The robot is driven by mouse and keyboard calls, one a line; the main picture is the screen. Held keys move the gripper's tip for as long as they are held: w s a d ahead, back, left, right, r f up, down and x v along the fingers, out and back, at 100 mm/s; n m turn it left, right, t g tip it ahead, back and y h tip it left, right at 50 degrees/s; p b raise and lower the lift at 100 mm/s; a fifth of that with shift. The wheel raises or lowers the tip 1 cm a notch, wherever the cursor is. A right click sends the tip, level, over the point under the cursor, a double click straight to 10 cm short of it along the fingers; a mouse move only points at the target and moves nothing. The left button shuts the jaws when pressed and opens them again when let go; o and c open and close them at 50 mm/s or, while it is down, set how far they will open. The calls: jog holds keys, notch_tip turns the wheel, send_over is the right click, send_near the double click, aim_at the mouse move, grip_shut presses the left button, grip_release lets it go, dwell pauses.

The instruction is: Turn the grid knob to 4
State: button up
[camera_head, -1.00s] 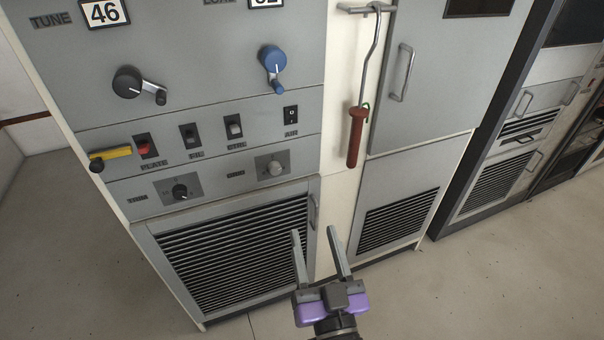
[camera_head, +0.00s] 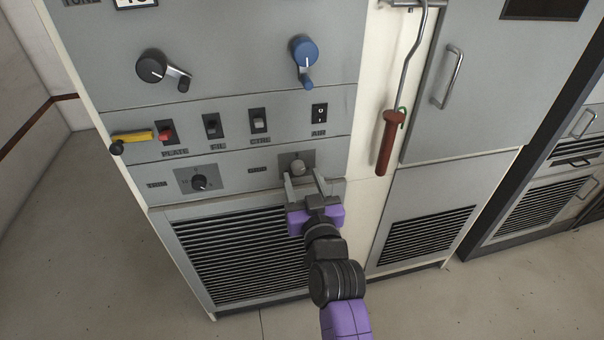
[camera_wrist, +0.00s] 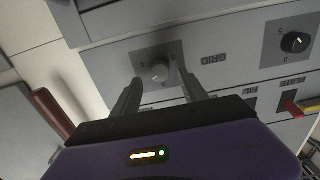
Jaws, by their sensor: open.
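In the wrist view the grid knob (camera_wrist: 159,71) sits beside the GRID label (camera_wrist: 214,58). My gripper (camera_head: 305,182) is open just in front of and slightly below the knob. In the wrist view the fingers of my gripper (camera_wrist: 160,83) stand apart, one on each side of the knob, with nothing between them that they grip.
A black trim knob (camera_head: 199,182) sits left on the same strip. Above are toggle switches (camera_head: 211,126), a yellow lever (camera_head: 132,137), a black crank (camera_head: 152,67) and a blue crank (camera_head: 304,50). A red-handled hook (camera_head: 388,145) hangs at right. A louvred grille (camera_head: 240,255) lies below.

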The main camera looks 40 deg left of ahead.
aim_at(298, 168)
jog(key=shift+x, duration=1.15)
grip_shut()
jog(key=shift+m, duration=0.3)
jog(key=m, duration=0.5)
jog(key=m+p, duration=0.1)
jog(key=m, duration=0.4)
jog(key=shift+w+d+f, duration=0.1)
jog(key=shift+m, duration=0.3)
